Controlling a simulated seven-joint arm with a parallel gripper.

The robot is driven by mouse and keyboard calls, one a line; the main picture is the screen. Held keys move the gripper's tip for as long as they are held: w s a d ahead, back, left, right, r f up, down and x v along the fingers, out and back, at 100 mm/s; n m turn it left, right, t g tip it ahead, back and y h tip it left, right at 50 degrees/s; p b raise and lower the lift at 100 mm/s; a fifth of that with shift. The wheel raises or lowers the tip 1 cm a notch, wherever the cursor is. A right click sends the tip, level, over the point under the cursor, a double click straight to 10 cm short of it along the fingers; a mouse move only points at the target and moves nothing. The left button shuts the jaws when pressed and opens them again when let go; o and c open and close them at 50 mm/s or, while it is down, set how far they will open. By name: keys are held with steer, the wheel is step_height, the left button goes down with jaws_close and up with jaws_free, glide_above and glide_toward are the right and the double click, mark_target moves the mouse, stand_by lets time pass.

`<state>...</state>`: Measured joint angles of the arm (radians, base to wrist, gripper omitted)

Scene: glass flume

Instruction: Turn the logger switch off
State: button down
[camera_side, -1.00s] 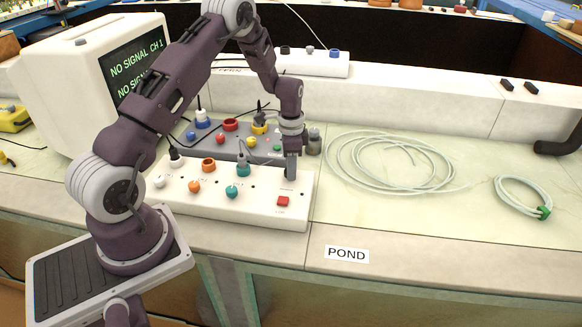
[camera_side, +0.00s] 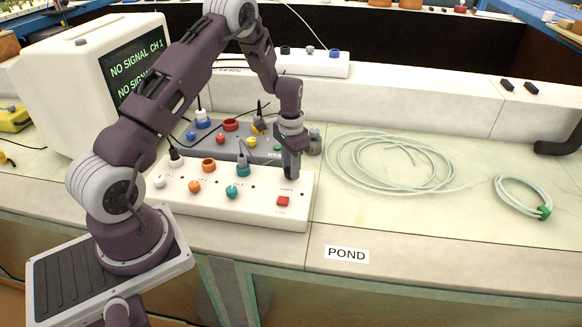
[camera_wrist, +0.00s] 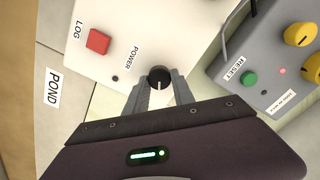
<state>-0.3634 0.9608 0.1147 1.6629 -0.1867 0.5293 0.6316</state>
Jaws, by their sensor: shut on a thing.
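The white box (camera_side: 258,208) on the bench has a black knob (camera_wrist: 159,75) beside the label POWER, with a white line on its face. My gripper (camera_side: 291,176) points down at the right end of this box. In the wrist view its two fingers are shut on the knob, one on each side. The fingers hide the knob in the side view. A red square button (camera_wrist: 98,41) marked LOG sits on the same box, apart from the fingers; it also shows in the side view (camera_side: 283,201).
A grey box (camera_side: 228,136) with coloured knobs and a cable stands right behind the white box. A monitor (camera_side: 130,65) reading NO SIGNAL CH 1 stands at the left. Coiled clear tubing (camera_side: 390,188) lies at the right, with bare bench around it.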

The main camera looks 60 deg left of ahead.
steer(key=n, duration=0.6)
steer(key=shift+a, duration=0.1)
steer(key=n, duration=0.6)
steer(key=shift+a, duration=0.1)
steer(key=shift+n, duration=0.3)
steer(key=c, duration=1.1)
jaws_free()
steer(key=shift+o, duration=0.2)
steer(key=shift+r, duration=0.15)
step_height(320, 180, up, 7)
steer(key=shift+f, duration=0.1)
